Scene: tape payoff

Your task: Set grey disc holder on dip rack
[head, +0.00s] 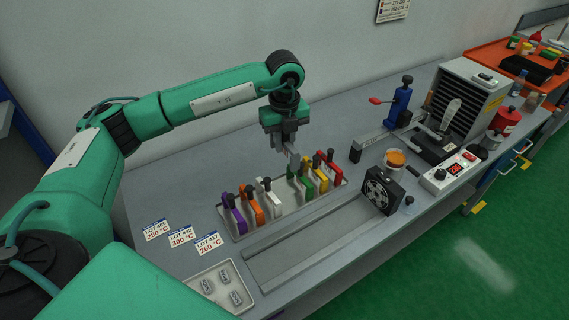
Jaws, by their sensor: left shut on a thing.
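My left gripper (287,144) is shut above the middle of the bench, pointing down. It holds a small grey piece (294,160), which seems to be the grey disc holder; its shape is mostly hidden by the fingers. Below it is a long light tray (240,236), likely the dip rack, with a row of upright coloured holders: purple, orange and white on the left, green, yellow and red on the right. The grey piece is over the gap between the white and green holders; I cannot tell whether it touches the tray. My right gripper is not in view.
A black round-faced unit (381,191) stands by a long rail (310,239) in front. An orange-filled cup (396,158), blue stand (399,102) and heater box (449,174) are to the right. Lot cards (182,237) and a small-parts tray (208,274) lie left.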

